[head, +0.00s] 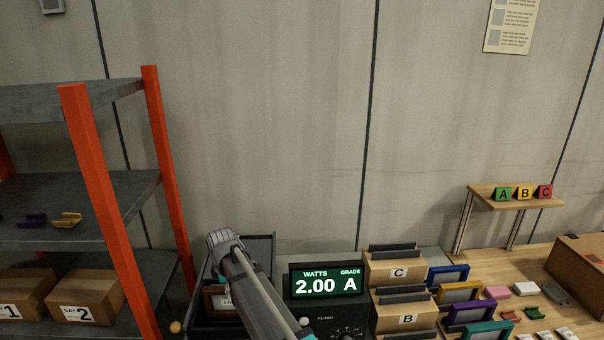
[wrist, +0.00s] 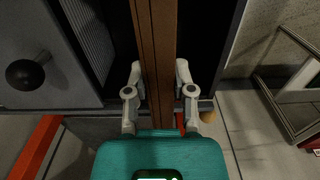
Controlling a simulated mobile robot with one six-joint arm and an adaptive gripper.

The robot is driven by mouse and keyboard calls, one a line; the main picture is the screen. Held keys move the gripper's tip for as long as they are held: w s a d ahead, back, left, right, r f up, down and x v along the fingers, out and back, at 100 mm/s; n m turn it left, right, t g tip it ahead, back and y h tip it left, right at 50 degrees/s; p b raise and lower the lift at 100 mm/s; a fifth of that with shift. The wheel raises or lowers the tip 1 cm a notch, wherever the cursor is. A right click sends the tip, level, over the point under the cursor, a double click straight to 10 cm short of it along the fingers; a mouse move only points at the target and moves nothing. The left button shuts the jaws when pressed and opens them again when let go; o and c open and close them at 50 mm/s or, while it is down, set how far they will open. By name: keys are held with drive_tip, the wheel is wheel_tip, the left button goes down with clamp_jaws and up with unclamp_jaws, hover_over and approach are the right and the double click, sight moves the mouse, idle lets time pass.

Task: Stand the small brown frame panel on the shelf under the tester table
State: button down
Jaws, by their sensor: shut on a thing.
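My gripper (wrist: 160,78) is shut on the small brown frame panel (wrist: 156,35) in the wrist view. One finger presses on each side of it. The panel is seen nearly edge-on, as a narrow brown strip running away from the gripper. Dark openings and grey surfaces lie on both sides of it. In the head view my arm reaches forward beside the tester (head: 325,284), whose display reads 2.00 watts, grade A. My fingers are not clearly visible there. The shelf under the tester table cannot be made out for certain in either view.
A rack with orange posts (head: 94,170) stands at the left, holding cardboard boxes (head: 87,300). Boxes marked C (head: 398,271) and B (head: 407,320) and several coloured frames stand right of the tester. A black knob (wrist: 25,73) sits left of the panel.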

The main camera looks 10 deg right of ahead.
drive_tip(key=shift+r+p, duration=3.45)
drive_tip(key=shift+r, duration=0.05)
drive_tip(key=shift+f+b, duration=1.05)
drive_tip(key=shift+s, duration=0.15)
